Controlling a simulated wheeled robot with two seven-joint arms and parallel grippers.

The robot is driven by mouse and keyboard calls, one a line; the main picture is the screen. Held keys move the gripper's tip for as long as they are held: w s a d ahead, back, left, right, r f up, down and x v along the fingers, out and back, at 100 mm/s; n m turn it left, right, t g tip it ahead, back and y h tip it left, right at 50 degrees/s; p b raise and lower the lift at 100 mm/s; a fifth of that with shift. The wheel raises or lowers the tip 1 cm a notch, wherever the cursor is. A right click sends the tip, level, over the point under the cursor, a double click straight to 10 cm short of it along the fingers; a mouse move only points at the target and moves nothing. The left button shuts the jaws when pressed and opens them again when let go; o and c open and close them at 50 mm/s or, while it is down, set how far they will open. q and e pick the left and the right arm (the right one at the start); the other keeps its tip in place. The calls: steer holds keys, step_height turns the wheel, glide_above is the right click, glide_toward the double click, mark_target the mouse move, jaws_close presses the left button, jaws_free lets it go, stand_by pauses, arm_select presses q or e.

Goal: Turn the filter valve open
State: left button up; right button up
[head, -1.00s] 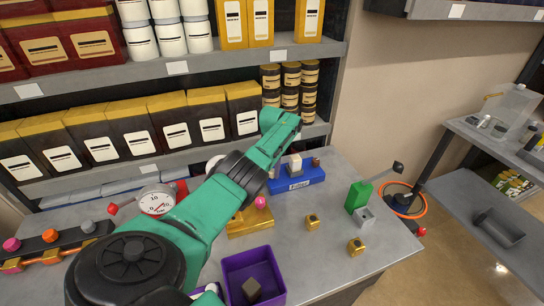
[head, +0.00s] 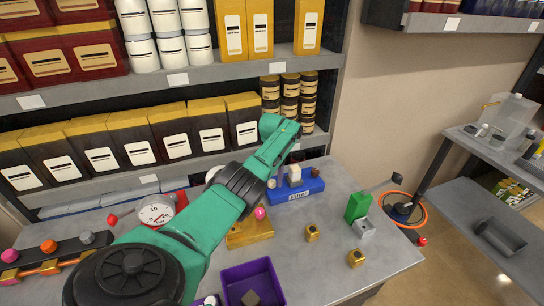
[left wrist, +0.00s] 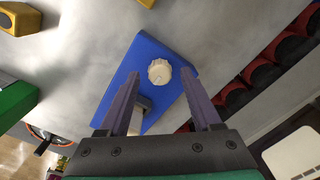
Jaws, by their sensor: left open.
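The filter valve is a blue block (head: 297,193) with a printed label on its front, on the grey table below the shelf. In the left wrist view the blue block (left wrist: 172,50) carries a white ribbed round knob (left wrist: 159,72). My left gripper (left wrist: 160,76) is open, with its two fingers either side of the knob in that picture. I cannot tell whether they touch it. A grey-beige part shows by the left finger. My right gripper is not in view.
A gold block with a pink knob (head: 260,213) and a gauge (head: 156,211) are near my arm. A purple bin (head: 262,272) holds a dark cube. Gold cubes (head: 312,232) and a green part (head: 357,206) stand on the right. Loaded shelves rise behind.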

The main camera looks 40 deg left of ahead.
mark_target(272, 180)
arm_select(q)
step_height(272, 180, up, 5)
steer(key=shift+f+p, duration=0.2)
steer(key=shift+p, duration=0.15)
step_height(272, 180, up, 9)
steer(key=b, duration=0.2)
steer(key=shift+f, duration=0.1)
